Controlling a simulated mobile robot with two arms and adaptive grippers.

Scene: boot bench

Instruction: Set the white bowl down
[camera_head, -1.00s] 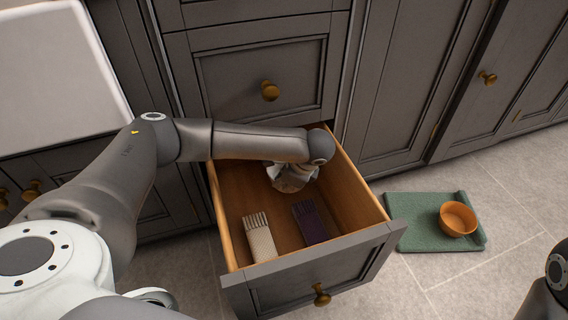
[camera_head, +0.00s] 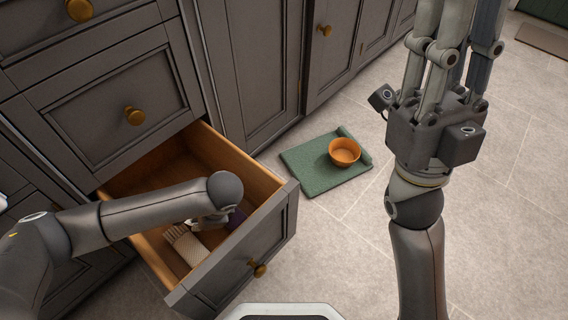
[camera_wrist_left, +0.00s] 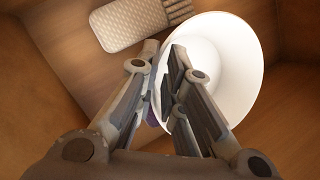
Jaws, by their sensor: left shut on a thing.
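The white bowl (camera_wrist_left: 232,62) is inside the drawer area in the left wrist view. My left gripper (camera_wrist_left: 165,62) is shut on the bowl's wall, one finger inside and one outside. In the head view my left gripper (camera_head: 210,221) is low in the open drawer, near the brushes. My wrist hides most of it there, and I cannot make out the bowl. Whether the bowl touches the drawer floor I cannot tell. My right gripper (camera_head: 458,45) points up at the right of the head view. Its fingertips are out of frame.
The open drawer (camera_head: 262,222) holds a pale brush (camera_head: 187,244) and a purple brush (camera_head: 237,217). The pale brush also shows beside the bowl in the left wrist view (camera_wrist_left: 128,24).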

